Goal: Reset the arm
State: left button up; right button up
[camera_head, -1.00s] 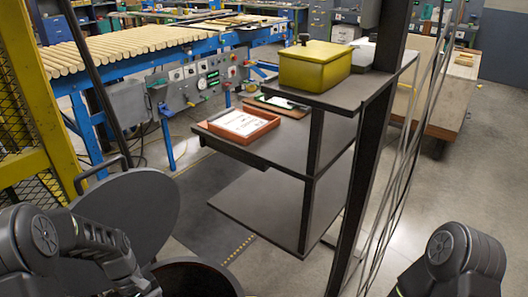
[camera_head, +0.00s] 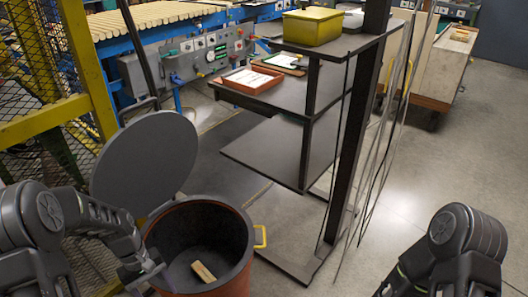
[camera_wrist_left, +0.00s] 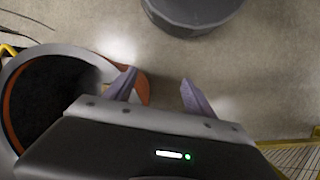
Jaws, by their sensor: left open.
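My left arm comes in from the left in the head view, with its gripper (camera_head: 150,274) low beside the near left rim of a round bin. In the left wrist view my left gripper (camera_wrist_left: 158,90) is open, with two purple-grey fingers apart and nothing between them. The bin (camera_wrist_left: 14,92) is at the left there, partly behind a finger. My right arm is at the lower right in the head view. Its gripper is mostly cut off by the bottom edge, so its jaws cannot be made out.
The bin (camera_head: 240,262) has an orange-red rim, a yellow handle and a raised grey lid (camera_head: 145,165). A small wooden piece (camera_head: 204,271) lies inside. A dark shelf stand (camera_head: 275,150) holds a yellow box (camera_head: 313,28) and an orange tray (camera_head: 252,79). Floor is clear at right.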

pick_arm(q)
jog(key=d+f+m+t, duration=0.4)
jog(key=d+f, duration=0.4)
jog(key=d, duration=0.2)
jog(key=s+d+f+m+g+h+p, duration=0.1)
jog(key=s+d+f+m+p, duration=0.1)
jog(key=s+d, duration=1.1)
jog(key=shift+s+d+f+m, duration=0.25)
jog(key=shift+s+d+m, duration=0.1)
jog(key=shift+d+m, duration=0.1)
